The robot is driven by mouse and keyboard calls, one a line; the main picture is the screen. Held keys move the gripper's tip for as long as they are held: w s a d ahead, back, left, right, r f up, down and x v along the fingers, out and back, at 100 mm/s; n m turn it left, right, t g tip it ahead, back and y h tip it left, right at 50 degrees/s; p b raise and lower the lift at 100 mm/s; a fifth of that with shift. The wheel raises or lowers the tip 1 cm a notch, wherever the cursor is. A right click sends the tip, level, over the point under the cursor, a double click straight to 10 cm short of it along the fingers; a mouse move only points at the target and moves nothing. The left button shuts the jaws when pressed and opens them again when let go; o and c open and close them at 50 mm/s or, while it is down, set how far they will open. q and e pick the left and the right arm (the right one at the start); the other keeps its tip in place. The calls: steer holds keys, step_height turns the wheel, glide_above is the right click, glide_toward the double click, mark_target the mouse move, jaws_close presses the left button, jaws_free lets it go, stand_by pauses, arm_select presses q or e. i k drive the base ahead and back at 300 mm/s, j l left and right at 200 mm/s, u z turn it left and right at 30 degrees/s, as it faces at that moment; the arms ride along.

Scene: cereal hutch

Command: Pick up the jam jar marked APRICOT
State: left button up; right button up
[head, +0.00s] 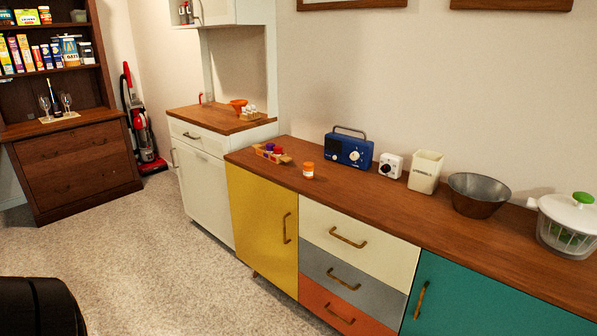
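No jar with a readable APRICOT label can be made out. A small orange jar or bottle (308,171) with a pale band stands upright on the wooden top of the sideboard (400,207), near its left end. A low tray (284,158) left of it holds several small items with red and purple tops; their labels are too small to read. Neither of my grippers is in view.
A blue radio (348,150), white timer (391,165), cream canister (425,171), metal bowl (478,194) and salad spinner (570,222) line the sideboard's back. A white hutch (205,170), red vacuum (143,130) and dark shelf unit (75,165) stand left. The carpet (150,250) is clear.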

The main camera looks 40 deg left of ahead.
mark_target(308, 167)
steer(key=i+j, duration=0.1)
steer(key=j, duration=0.35)
steer(key=i+j+u, duration=0.1)
steer(key=j, duration=0.35)
steer(key=i+j+u, duration=0.1)
steer(key=j, duration=0.35)
steer(key=i+j, duration=0.1)
steer(key=j, duration=0.35)
steer(key=i+j+u, duration=0.1)
steer(key=j, duration=0.3)
steer(key=i+j, duration=0.15)
steer(key=j, duration=0.3)
steer(key=i+j+u, duration=0.1)
steer(key=j, duration=0.3)
steer(key=i+j, duration=0.2)
steer(key=j, duration=0.2)
steer(key=j+u, duration=0.05)
